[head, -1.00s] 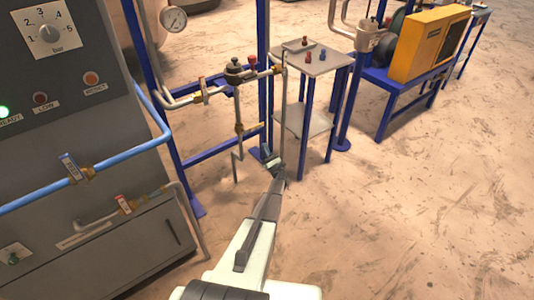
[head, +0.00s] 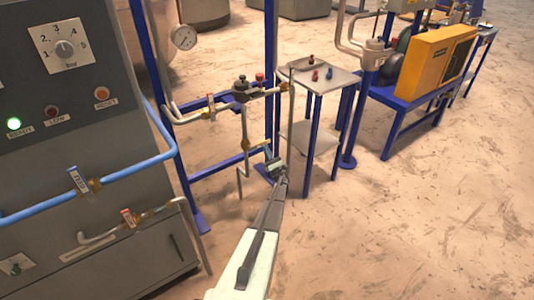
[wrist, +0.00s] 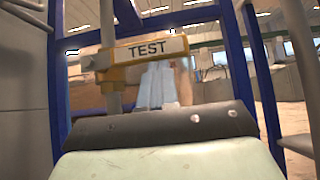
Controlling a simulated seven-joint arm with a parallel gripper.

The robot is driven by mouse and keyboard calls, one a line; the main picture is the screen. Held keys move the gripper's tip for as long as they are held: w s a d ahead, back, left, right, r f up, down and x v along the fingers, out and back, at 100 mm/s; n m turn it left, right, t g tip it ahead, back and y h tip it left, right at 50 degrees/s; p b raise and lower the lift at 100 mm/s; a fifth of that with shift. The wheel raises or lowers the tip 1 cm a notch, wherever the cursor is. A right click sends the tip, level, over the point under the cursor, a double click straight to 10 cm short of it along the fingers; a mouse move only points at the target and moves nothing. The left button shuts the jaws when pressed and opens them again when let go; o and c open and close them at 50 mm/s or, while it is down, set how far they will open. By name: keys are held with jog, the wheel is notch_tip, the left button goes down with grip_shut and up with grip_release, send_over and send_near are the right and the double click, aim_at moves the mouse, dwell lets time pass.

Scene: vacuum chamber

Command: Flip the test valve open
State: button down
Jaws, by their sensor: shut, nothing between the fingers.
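The test valve (head: 246,144) sits low on a thin vertical pipe, with a yellow handle sticking out to the right. In the wrist view its handle (wrist: 150,49), marked TEST, lies nearly level, across the vertical pipe, with the brass body at its left end. My gripper (head: 271,163) is shut and empty, just below and to the right of the valve in the head view. In the wrist view the shut fingers (wrist: 156,85) stand just under the handle. I cannot tell whether they touch it.
A brass valve (head: 210,108) and a dark-knobbed regulator (head: 241,88) sit on the pipe above. A bare vertical pipe (head: 291,120) stands close to my gripper. Blue frame posts (head: 161,100) stand around the pipes. A small table (head: 325,79) is behind right; open floor (head: 420,210) lies to the right.

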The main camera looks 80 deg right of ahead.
aim_at(268, 140)
jog(key=shift+s+d+r, duration=0.15)
jog(key=shift+r, duration=0.25)
jog(key=shift+s+d+r, duration=0.15)
jog(key=shift+s+r, duration=0.05)
jog(key=shift+r, duration=0.65)
notch_tip(268, 140, up, 5)
jog(key=shift+w+f, duration=0.1)
jog(key=shift+f, duration=0.1)
jog(key=w+a+r+n+t+y, duration=0.4)
jog(key=n+y, duration=0.4)
jog(key=n, duration=0.2)
jog(key=shift+r+t, duration=0.5)
jog(key=shift+r, duration=0.6)
jog(key=shift+n+y, duration=0.3)
jog(key=shift+y, duration=0.1)
